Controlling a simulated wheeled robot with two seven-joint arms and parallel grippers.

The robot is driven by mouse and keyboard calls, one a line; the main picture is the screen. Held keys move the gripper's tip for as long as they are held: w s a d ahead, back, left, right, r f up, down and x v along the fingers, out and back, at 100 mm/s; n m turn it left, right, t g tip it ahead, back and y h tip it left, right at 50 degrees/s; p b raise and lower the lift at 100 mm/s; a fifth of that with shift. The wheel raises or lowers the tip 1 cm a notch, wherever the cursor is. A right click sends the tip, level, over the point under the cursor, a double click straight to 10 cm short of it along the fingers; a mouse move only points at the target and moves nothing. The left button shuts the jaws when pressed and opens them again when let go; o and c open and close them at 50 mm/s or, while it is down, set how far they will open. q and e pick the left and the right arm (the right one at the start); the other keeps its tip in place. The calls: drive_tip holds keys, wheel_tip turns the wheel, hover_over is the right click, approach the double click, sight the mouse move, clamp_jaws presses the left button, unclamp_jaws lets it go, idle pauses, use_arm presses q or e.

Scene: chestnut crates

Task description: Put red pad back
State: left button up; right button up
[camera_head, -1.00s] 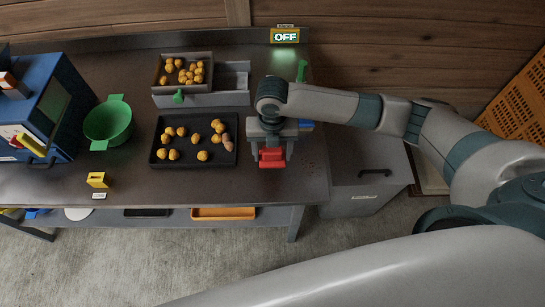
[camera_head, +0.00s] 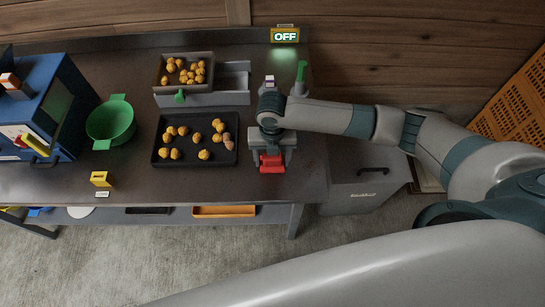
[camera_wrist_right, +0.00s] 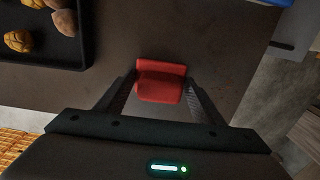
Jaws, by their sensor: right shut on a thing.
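The red pad (camera_head: 271,163) is at the front right of the table, below my right gripper. My right gripper (camera_head: 272,152) points down and is shut on the red pad. In the right wrist view the red pad (camera_wrist_right: 161,80) sits between the two dark fingers (camera_wrist_right: 160,98), which touch its sides. Whether the pad rests on the table or hangs just above it I cannot tell. My left gripper is not in view.
A black tray (camera_head: 190,161) of chestnuts lies just left of the right gripper. Behind it stand a crate of chestnuts (camera_head: 158,76) and a green-topped post (camera_head: 301,72). A green bowl (camera_head: 111,121), yellow block (camera_head: 101,179) and blue machine (camera_head: 62,80) are farther left.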

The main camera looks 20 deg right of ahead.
drive_tip(key=shift+f, duration=0.15)
drive_tip(key=o, duration=1.1)
drive_tip(key=shift+r, duration=0.25)
drive_tip(key=shift+r+b, duration=0.35)
drive_tip(key=shift+r, duration=0.2)
wheel_tip(320, 180, up, 11)
drive_tip(key=b, duration=0.3)
drive_tip(key=shift+f, duration=0.1)
